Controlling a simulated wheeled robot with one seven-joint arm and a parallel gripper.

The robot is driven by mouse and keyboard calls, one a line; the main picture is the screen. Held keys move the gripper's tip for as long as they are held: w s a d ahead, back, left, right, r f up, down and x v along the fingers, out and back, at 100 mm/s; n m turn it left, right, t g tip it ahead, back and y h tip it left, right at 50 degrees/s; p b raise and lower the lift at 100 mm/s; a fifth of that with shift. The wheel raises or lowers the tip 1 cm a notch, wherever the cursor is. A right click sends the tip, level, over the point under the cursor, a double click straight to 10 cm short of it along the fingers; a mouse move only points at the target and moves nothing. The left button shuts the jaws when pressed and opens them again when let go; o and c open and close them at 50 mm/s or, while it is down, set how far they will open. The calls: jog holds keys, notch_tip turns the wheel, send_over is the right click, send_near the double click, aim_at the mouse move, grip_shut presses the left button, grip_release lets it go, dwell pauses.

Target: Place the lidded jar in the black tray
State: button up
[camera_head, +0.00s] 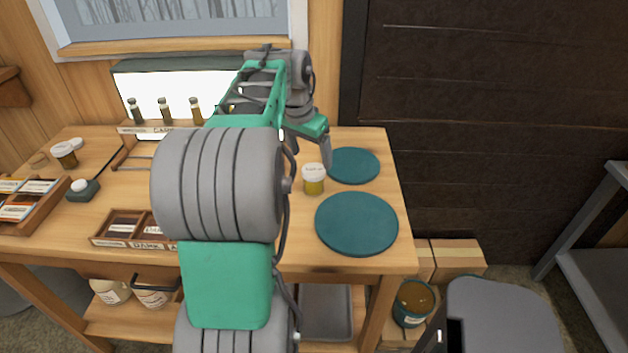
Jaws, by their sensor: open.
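A small lidded jar (313,187) with a white lid and amber contents stands upright on the wooden table, left of the two teal mats. My gripper (309,157) is open, with its fingers pointing down just behind and above the jar's lid. One finger shows at the right; the other is partly hidden by my arm. I cannot tell whether the fingers touch the jar. A dark grey tray (325,318), the nearest match to a black tray, lies on the shelf below the tabletop, partly hidden by my arm.
Two round teal mats (357,223) lie empty at the table's right. Another white-lidded jar (65,156) stands at the far left. Small bottles (165,111) line a rack before a lit panel. A wooden label box (122,229) sits at the front edge. A bucket (412,304) stands lower right.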

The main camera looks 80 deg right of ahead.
aim_at(313, 170)
jog(key=x, duration=0.7)
jog(key=shift+f, duration=0.25)
jog(key=shift+a, duration=0.1)
jog(key=shift+c, duration=0.4)
jog(key=shift+r, duration=0.1)
grip_shut()
jog(key=shift+r, duration=0.1)
